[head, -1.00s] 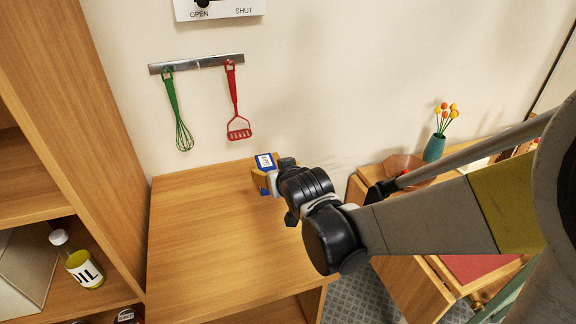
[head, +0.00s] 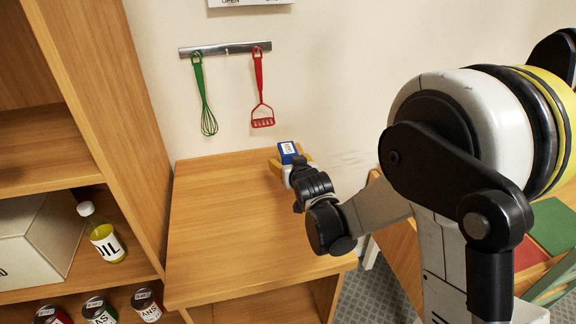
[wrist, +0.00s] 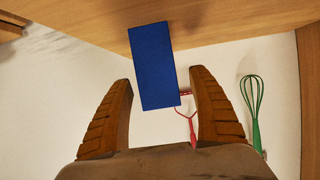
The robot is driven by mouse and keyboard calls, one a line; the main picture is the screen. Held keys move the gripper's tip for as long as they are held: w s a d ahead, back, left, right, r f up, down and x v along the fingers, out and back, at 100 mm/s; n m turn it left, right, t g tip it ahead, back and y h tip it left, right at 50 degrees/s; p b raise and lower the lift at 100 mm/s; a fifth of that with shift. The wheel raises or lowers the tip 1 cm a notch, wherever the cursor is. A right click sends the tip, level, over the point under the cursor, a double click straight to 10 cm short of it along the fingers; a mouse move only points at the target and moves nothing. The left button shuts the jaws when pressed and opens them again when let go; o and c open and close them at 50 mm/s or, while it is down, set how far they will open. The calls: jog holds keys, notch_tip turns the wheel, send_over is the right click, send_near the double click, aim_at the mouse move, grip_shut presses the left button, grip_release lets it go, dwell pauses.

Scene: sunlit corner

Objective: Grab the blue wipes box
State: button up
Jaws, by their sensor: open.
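The blue wipes box (head: 288,150) stands at the back right of the wooden cabinet top (head: 225,225), near the wall. It has a white label on its top. In the wrist view the blue box (wrist: 153,66) shows a plain blue face between the two fingers. My gripper (head: 292,168) is at the box. In the wrist view my gripper (wrist: 160,97) is open, its orange-brown fingers spread to either side of the box's end with a gap on both sides. Part of the box is hidden by the gripper in the head view.
A green whisk (head: 205,100) and a red masher (head: 261,95) hang from a wall rail (head: 226,49). At left a shelf unit holds an oil bottle (head: 102,236), a grey box (head: 40,240) and several cans. The rest of the cabinet top is clear.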

jog(key=b+x, duration=0.1)
jog(key=x, duration=0.2)
jog(key=shift+w+d+f, duration=0.1)
jog(key=shift+w+f, duration=0.1)
jog(key=shift+f, duration=0.05)
jog(key=shift+s+r, duration=0.1)
jog(key=c, duration=1.4)
